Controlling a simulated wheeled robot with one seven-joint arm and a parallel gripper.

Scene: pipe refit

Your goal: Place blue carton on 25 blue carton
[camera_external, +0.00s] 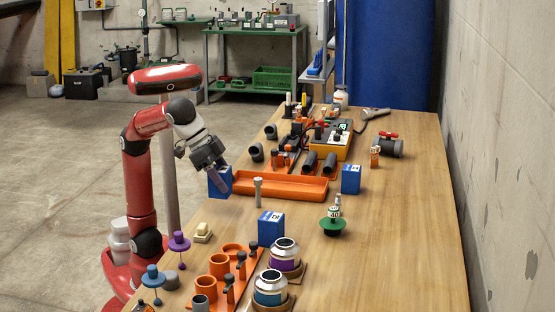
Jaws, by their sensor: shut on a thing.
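My gripper (219,171) is at the left edge of the wooden table, shut on a blue carton (216,187). The gripper's fingers partly cover this carton. It is beside the left end of the orange tray; I cannot tell whether it touches the table. A second blue carton (271,228) with a white label on top stands upright in the front middle of the table. A third blue carton (351,180) stands right of the orange tray. The numbers on the cartons are too small to read.
The long orange tray (281,199) lies behind a grey upright post (258,191). An orange rack (231,272) and two metal-topped jars (285,256) stand at the front. A green-based stand (333,226) is at right. The table's right side (405,230) is clear.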

